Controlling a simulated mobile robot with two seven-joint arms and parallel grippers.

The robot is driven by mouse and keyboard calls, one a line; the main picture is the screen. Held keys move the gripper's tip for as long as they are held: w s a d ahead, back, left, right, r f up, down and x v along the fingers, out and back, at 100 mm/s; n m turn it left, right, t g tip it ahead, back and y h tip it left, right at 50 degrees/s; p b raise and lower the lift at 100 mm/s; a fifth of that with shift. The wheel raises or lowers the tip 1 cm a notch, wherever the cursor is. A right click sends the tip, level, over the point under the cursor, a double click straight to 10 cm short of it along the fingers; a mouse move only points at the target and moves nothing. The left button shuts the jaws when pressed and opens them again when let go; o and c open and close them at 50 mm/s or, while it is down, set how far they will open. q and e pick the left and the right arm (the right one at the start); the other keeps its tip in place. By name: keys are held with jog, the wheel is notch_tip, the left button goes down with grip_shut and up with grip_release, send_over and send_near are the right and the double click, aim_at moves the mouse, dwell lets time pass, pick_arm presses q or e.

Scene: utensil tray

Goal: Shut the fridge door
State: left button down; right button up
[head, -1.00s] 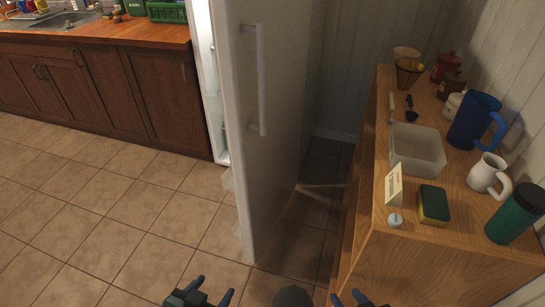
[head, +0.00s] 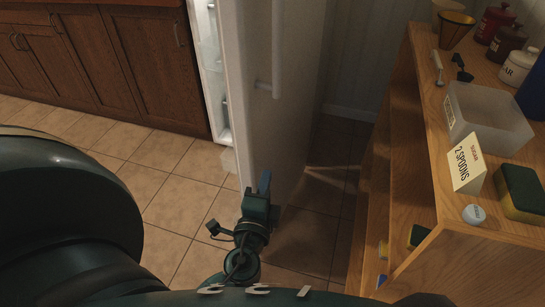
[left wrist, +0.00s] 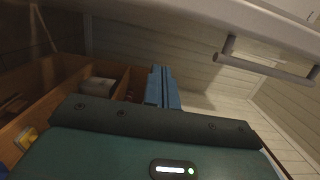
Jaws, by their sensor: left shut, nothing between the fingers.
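The white fridge door (head: 300,130) stands open in the head view, its outer face turned to the right. Its long handle (head: 276,50) is on that face. Lit door shelves (head: 208,50) show along its left side. My left gripper (head: 264,182) is shut and empty, low by the door's near edge, on the handle side. I cannot tell whether it touches the door. In the left wrist view the shut fingers (left wrist: 162,88) point away from the camera, with the door (left wrist: 190,18) along the top and its handle (left wrist: 265,62) at right. My right gripper is not in view.
A wooden shelf unit (head: 480,260) stands to the right, with a clear bin (head: 490,125), a sign, a sponge (head: 522,190) and canisters on top. A narrow floor gap (head: 325,195) lies between it and the door. Dark cabinets (head: 90,70) stand at left.

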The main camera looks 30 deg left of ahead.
aim_at(257, 147)
pick_arm(q)
jog(key=shift+w+a+p, duration=0.7)
jog(key=shift+w+a, duration=1.15)
jog(key=shift+w, duration=0.3)
jog(key=shift+w+a+p, duration=0.65)
jog(key=shift+w+a, duration=1.2)
jog(key=shift+w, duration=0.25)
